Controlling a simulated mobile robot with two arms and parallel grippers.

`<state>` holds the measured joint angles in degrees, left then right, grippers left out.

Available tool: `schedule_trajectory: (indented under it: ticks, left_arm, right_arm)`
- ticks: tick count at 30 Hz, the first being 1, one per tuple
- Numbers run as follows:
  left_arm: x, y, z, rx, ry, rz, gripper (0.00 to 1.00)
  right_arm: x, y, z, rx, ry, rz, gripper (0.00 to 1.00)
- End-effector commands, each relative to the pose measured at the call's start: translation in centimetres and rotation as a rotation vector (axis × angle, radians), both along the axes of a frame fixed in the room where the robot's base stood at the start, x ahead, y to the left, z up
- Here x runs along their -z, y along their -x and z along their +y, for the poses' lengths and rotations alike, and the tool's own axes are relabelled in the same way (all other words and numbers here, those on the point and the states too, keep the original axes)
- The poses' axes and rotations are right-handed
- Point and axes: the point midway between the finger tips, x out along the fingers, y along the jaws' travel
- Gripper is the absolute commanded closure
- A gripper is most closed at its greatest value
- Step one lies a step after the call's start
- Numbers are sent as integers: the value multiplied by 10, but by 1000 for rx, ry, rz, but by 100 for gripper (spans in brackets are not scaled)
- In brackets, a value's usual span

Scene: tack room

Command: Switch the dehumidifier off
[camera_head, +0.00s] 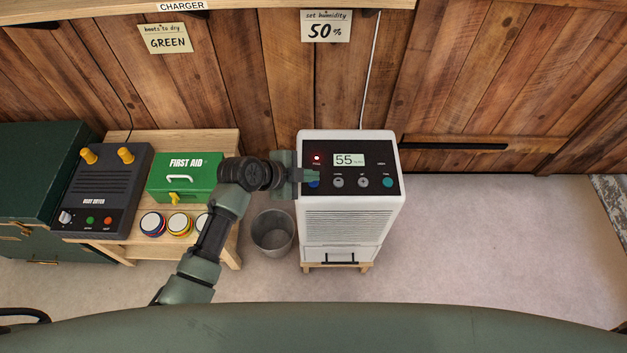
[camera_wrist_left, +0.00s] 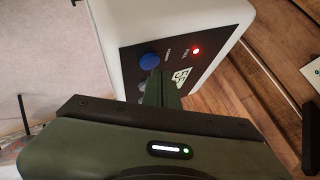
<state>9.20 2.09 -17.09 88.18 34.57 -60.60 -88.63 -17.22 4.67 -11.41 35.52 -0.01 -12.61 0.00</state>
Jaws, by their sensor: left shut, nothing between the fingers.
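The white dehumidifier (camera_head: 348,220) stands upright on a low wooden stand, with a dark control panel on top. Its display (camera_head: 349,160) reads 55. A red light (camera_head: 317,158) glows on the panel, and also in the left wrist view (camera_wrist_left: 196,50). A blue button (camera_head: 313,183) sits at the panel's left end, partly covered by my gripper; it shows more fully in the left wrist view (camera_wrist_left: 150,61). My left gripper (camera_head: 316,175) is shut and empty, its tips over the panel close to the blue button. Whether they touch it I cannot tell. My right gripper is not in view.
A grey bin (camera_head: 272,232) stands left of the dehumidifier. A wooden bench (camera_head: 145,138) holds a boot dryer (camera_head: 103,190), a green first aid box (camera_head: 184,176) and several round tins. Notes hang on the plank wall. The floor to the right is clear.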

Motion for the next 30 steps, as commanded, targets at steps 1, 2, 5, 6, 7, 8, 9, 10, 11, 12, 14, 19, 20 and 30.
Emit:
schedule_trajectory:
  ticks: [1,2,5,6,7,8,9,10,11,12,14,19,20,30]
  left_arm:
    - [3,0,0,0,-1,-1,100]
    - [5,0,0,0,-1,-1,100]
    - [8,0,0,-1,0,1,100]
    - [8,0,0,-1,0,1,100]
    - [8,0,0,-1,0,1,100]
    - [7,0,0,-1,0,1,100]
    - [7,0,0,-1,0,1,100]
    - [7,0,0,-1,0,1,100]
    - [7,0,0,-1,0,1,100]
    - [7,0,0,-1,0,1,100]
    - [7,0,0,0,0,1,100]
    - [9,0,0,0,-1,1,100]
    - [9,0,0,0,-1,1,100]
    - [-1,0,1,1,-3,0,100]
  right_arm:
    - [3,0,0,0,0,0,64]
    - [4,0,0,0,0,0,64]
    - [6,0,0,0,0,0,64]
    - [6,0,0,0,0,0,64]
    - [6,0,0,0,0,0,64]
    - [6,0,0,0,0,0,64]
    - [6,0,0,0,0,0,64]
    - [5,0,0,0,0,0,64]
    - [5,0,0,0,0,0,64]
    - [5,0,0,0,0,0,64]
    - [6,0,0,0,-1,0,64]
    - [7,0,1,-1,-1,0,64]
    - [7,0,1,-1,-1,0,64]
    - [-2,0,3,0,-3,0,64]
